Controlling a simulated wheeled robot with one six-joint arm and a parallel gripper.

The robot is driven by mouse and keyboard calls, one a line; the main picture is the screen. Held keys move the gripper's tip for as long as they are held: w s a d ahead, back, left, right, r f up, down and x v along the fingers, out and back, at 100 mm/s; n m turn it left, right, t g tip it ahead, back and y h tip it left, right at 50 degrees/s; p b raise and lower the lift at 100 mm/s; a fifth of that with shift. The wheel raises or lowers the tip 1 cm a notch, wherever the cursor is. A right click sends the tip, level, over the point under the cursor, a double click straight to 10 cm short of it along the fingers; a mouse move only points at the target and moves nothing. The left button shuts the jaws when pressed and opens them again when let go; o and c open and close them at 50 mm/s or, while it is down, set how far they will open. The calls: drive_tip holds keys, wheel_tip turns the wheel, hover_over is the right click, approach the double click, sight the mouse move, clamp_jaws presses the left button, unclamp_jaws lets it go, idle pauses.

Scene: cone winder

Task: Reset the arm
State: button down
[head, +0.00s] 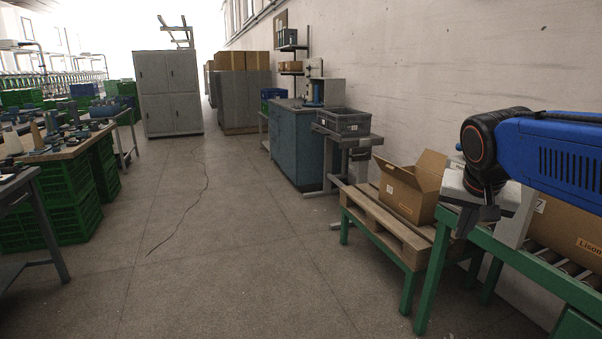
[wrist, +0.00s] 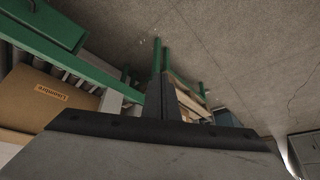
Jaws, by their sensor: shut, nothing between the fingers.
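My blue arm reaches in from the right in the head view. My gripper (head: 476,222) hangs at its end, above the right end of the pallet bench and beside the green roller conveyor. It is shut and empty. In the wrist view the dark fingers (wrist: 168,98) are together in the middle, with nothing between them. The grey gripper body fills the bottom of that view. The fingertips are small and partly dark in the head view.
An open cardboard box (head: 408,193) stands on the wooden pallet (head: 385,224). Another box (head: 570,228) is on the conveyor behind my arm, and a labelled box also shows in the wrist view (wrist: 45,97). A grey crate (head: 344,121) stands further back.

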drive_tip(key=s+a+f+n+y, duration=0.1)
drive_tip(key=s+a+f+n, duration=0.2)
drive_tip(key=s+f, duration=0.4)
drive_tip(key=s+a+f+n+y, duration=0.1)
drive_tip(key=s+a+f+n, duration=0.2)
drive_tip(key=s+f, duration=0.5)
drive_tip(key=shift+s, duration=1.25)
